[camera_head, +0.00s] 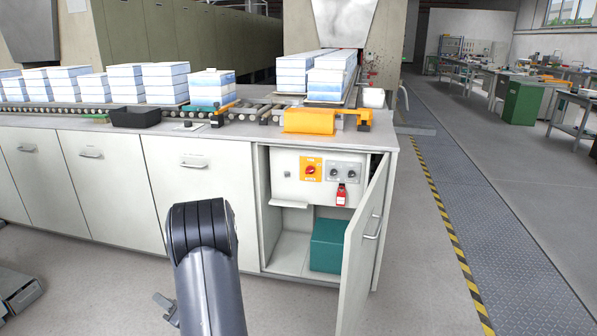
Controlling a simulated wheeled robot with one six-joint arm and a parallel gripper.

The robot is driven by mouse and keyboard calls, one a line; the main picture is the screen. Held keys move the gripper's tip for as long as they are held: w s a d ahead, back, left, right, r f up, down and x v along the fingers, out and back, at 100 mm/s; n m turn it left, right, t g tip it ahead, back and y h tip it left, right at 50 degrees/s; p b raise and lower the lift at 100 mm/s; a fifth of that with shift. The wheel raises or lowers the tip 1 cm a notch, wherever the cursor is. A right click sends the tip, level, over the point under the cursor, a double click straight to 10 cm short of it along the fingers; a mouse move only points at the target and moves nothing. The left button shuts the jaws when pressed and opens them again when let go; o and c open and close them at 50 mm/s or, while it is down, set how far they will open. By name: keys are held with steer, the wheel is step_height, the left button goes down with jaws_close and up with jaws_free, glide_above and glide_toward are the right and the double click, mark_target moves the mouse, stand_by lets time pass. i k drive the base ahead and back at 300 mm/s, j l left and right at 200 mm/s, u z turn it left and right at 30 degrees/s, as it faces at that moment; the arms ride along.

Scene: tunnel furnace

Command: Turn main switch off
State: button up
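The main switch (311,170) appears to be the red rotary knob on a yellow plate, on the panel inside the open cabinet. Its exact knob position is too small to tell. Beside it on the right is a grey plate with two round dials (343,171). A red tag or padlock (341,194) hangs below that plate. My arm rises from the bottom of the picture, left of and in front of the open cabinet. My gripper is not clearly visible, and whether it is open or shut cannot be seen. Nothing of mine touches the switch.
The cabinet door (362,245) stands open toward me on the right of the panel. A green box (328,245) sits on the cabinet floor, below a small shelf (289,204). Stacked white-blue blocks (209,88) stand on the conveyor above. Floor is clear right of the door.

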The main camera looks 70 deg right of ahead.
mark_target(310, 169)
steer(key=i+l+z, duration=0.15)
steer(key=i+z, duration=1.05)
steer(key=i+j+z, duration=0.2)
steer(key=z, duration=0.2)
steer(key=i+l+z, duration=0.5)
steer(key=i, duration=0.3)
steer(key=i+l+z, duration=0.25)
steer(key=i, duration=0.15)
